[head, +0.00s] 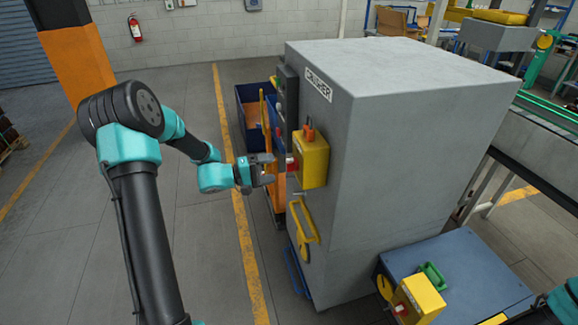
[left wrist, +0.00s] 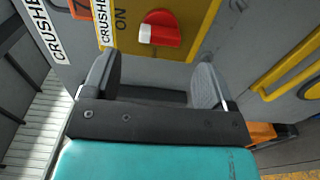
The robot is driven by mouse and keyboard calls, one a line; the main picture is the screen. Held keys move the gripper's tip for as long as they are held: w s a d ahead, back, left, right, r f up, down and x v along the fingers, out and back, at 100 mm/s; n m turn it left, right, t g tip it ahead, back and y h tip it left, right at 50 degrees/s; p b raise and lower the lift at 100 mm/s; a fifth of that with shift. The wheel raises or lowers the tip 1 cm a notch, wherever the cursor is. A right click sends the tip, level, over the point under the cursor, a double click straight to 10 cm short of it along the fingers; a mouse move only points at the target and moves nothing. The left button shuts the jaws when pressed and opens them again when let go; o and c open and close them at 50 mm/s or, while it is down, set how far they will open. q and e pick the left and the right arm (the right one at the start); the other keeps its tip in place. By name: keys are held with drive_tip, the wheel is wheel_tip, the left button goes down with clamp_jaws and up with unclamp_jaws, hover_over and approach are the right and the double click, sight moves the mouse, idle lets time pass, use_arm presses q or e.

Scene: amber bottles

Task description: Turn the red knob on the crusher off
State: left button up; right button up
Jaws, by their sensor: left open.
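The crusher (head: 420,130) is a large grey cabinet with a CRUSHER label. A yellow control box (head: 313,160) is on its left face. The red knob (head: 291,163) is on that box, just beyond my left gripper (head: 268,170). In the left wrist view the red knob (left wrist: 165,27) has a white end on its left, toward the ON marking (left wrist: 121,18). My left gripper (left wrist: 155,78) is open and empty, its fingers on either side of the line to the knob and apart from it. Of my right arm only a teal part shows; its gripper is out of view.
A yellow handle (head: 303,222) sits on the crusher below the box. A blue cart (head: 460,268) at lower right bears another yellow box (head: 417,299) and a green handle (head: 432,276). Blue and orange bins (head: 250,118) stand behind my left gripper.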

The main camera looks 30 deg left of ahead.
sight(289, 171)
use_arm(q)
drive_tip(key=x, duration=0.7)
drive_tip(key=shift+c, duration=0.2)
drive_tip(key=c, duration=0.9)
